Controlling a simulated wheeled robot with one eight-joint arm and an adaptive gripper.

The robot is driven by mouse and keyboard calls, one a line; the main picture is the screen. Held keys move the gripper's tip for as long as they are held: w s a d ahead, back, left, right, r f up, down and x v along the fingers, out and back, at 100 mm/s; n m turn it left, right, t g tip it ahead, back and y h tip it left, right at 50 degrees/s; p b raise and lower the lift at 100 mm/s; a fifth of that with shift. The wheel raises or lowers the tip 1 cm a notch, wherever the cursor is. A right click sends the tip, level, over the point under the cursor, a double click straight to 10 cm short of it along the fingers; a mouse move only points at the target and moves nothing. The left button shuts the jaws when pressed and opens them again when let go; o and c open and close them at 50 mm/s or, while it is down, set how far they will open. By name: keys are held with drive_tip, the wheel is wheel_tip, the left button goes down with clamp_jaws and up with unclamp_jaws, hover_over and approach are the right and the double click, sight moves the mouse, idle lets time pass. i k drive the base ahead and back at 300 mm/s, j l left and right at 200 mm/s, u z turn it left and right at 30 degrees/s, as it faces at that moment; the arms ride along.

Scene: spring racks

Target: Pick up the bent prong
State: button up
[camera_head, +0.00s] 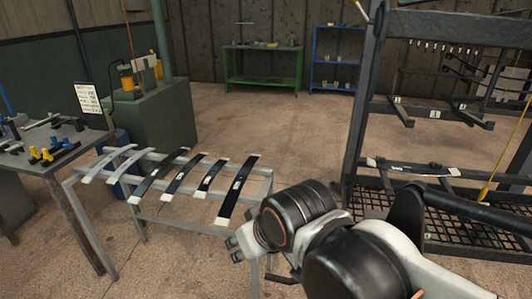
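No bent prong can be made out for certain. Several dark prongs stick out of the tall rack (357,125) at right. These include a left prong (398,114) and a right prong (470,117), each with a small white tag near it. A short dark angled piece (282,279) shows low in the picture, beside my arm; I cannot tell whether it is a prong or part of me. My arm fills the lower right. A grey end part that looks like my gripper (240,240) shows at its left, near the bench's right end. Its fingers are not clear.
A grey bench (150,220) holds several leaf springs (240,185). A dark spring (410,168) lies on the rack's lower arms. A tool table (40,160) and green machine (160,125) stand left. A green table (262,85) and blue shelf (335,80) stand behind clear floor.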

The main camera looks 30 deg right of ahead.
sight(461, 105)
drive_tip(key=z, duration=2.3)
drive_tip(key=u, duration=2.95)
drive_tip(key=z, duration=2.75)
drive_tip(key=i+l, duration=0.2)
